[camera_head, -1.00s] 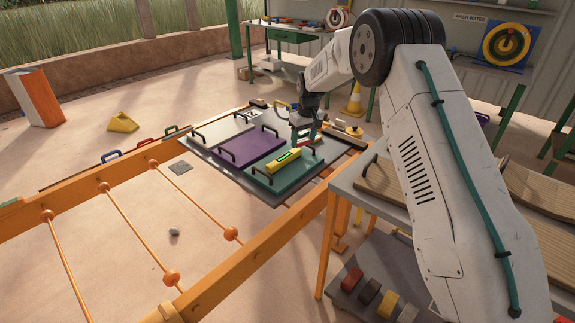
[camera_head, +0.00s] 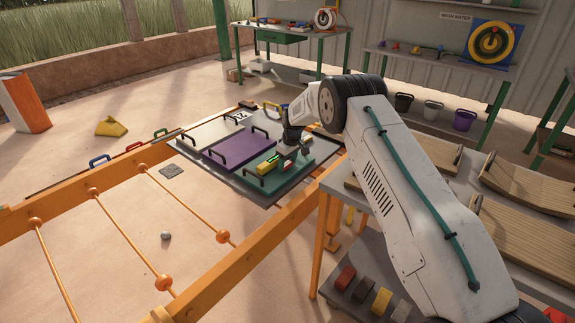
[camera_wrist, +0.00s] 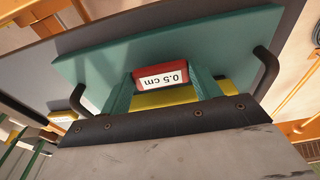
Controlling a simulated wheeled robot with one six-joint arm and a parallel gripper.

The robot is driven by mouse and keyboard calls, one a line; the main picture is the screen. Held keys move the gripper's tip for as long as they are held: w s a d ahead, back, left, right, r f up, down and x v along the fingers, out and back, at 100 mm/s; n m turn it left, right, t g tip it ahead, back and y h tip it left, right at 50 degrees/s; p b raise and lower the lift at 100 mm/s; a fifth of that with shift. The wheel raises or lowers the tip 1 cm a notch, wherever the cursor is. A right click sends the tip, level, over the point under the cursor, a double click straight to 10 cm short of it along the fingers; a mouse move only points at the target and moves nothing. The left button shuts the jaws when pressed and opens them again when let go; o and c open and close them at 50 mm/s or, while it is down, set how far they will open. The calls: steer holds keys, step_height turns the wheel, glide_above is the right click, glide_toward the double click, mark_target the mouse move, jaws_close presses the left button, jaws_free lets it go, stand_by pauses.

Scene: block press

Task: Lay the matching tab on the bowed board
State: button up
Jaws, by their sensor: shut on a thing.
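My gripper (camera_wrist: 168,88) is shut on a red tab (camera_wrist: 152,70) with a white label reading "0.5 cm". In the head view my gripper (camera_head: 287,152) is over the far right part of a teal panel (camera_head: 301,177). In the wrist view the teal panel (camera_wrist: 225,40) lies beneath the tab; whether they touch is unclear. Several wooden boards (camera_head: 525,183) on the right-hand table are visibly curved; the teal panel looks flat.
A purple panel (camera_head: 240,148) and pale panels with black handles lie beside the teal one on a grey platform. Orange beams (camera_head: 262,240) run in front. Coloured blocks (camera_head: 362,292) sit on a low shelf. A yellow wedge (camera_head: 111,126) lies on the floor.

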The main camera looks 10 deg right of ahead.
steer(key=shift+f, duration=0.55)
steer(key=shift+f, duration=0.15)
steer(key=o, duration=1)
